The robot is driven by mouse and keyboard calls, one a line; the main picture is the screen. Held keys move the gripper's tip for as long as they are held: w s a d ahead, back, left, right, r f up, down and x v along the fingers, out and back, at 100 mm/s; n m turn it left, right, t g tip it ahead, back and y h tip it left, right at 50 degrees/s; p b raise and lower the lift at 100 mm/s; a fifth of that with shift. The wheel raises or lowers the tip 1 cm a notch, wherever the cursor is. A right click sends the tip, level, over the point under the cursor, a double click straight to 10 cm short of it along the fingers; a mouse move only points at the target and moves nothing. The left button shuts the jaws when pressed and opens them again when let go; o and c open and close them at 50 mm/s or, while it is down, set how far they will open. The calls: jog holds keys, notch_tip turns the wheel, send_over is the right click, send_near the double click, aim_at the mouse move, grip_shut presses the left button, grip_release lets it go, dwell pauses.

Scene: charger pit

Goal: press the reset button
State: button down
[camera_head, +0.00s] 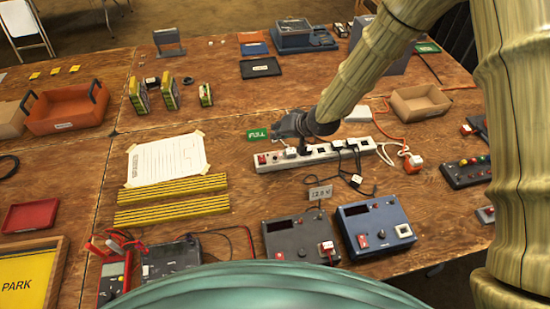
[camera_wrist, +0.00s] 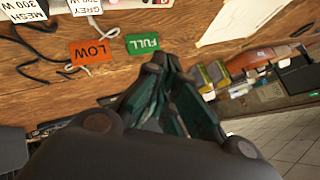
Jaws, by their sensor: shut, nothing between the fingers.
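My gripper (camera_head: 281,127) hangs above the table just behind the white power strip (camera_head: 326,152), beside the green FULL tag (camera_head: 257,135). In the wrist view its dark fingers (camera_wrist: 166,62) are closed together and empty, below the FULL tag (camera_wrist: 142,43) and the orange LOW tag (camera_wrist: 90,52). The strip has a red switch (camera_head: 262,159) at its left end and plugs along it. No button is legibly marked reset. A grey charger box (camera_head: 290,240) and a blue charger box (camera_head: 372,224) stand in front, each with small red parts. I cannot tell whether my gripper touches anything.
Yellow-black striped bars (camera_head: 172,199) and a paper sheet (camera_head: 170,160) lie left of the strip. A cardboard tray (camera_head: 420,103) is at right. Bare table shows between strip and chargers.

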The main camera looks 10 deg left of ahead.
jog(key=b, duration=0.4)
send_over(277, 157)
notch_tip(277, 157, down, 6)
jog(key=shift+r, duration=0.15)
jog(key=shift+f+b, duration=0.4)
jog(key=shift+f, duration=0.8)
jog(key=shift+f, duration=0.25)
jog(key=shift+f, duration=0.2)
jog(key=shift+f+b, duration=0.3)
jog(key=shift+f, duration=0.05)
dwell(0.9)
dwell(0.4)
jog(key=shift+r+p, duration=0.6)
jog(key=shift+r, duration=0.2)
jog(key=shift+r+p, duration=1.6)
jog(key=shift+r, duration=0.9)
